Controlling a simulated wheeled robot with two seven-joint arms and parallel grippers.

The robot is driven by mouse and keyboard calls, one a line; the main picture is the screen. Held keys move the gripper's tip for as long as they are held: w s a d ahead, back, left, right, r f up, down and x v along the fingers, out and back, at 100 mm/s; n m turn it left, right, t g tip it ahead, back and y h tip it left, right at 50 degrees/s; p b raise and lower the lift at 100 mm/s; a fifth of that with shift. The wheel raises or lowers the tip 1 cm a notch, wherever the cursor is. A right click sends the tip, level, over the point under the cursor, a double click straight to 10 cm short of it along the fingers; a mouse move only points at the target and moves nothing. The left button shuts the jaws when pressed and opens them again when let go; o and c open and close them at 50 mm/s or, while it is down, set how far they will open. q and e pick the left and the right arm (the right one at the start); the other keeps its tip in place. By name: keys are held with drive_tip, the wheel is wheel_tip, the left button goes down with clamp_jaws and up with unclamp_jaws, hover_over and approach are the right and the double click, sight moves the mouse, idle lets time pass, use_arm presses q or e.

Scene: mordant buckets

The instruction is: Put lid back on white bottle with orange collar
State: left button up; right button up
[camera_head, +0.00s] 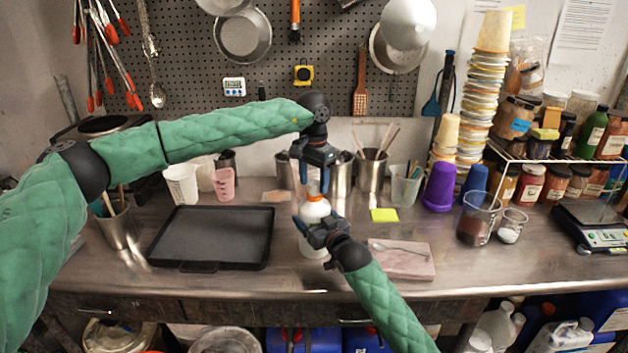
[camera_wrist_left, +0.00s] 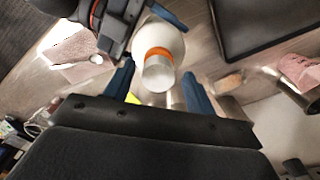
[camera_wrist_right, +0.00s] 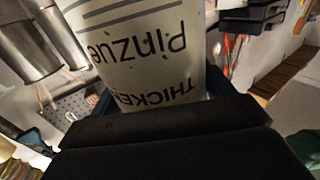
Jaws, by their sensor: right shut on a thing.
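The white bottle (camera_head: 315,211) with the orange collar (camera_wrist_left: 158,53) stands upright near the middle of the bench. My right gripper (camera_head: 322,234) is shut around its body; its printed side fills much of the right wrist view (camera_wrist_right: 140,50). A pale, translucent cylindrical lid (camera_wrist_left: 158,76) shows at the orange collar in the left wrist view and appears to sit on it; the exact seating is unclear. My left gripper (camera_head: 314,180) points down over the bottle's top. Its fingers (camera_wrist_left: 158,88) are spread, with gaps visible on both sides of the lid.
A black tray (camera_head: 160,258) lies left of the bottle. A pink slab (camera_head: 405,266) with a spoon lies to the right. Metal canisters (camera_head: 369,174) stand behind, near a yellow note (camera_head: 384,215). A purple cup (camera_head: 439,187) and beakers (camera_head: 477,218) stand further right.

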use_arm(q)
drive_tip(key=shift+r, duration=2.25)
drive_tip(key=shift+o, duration=0.2)
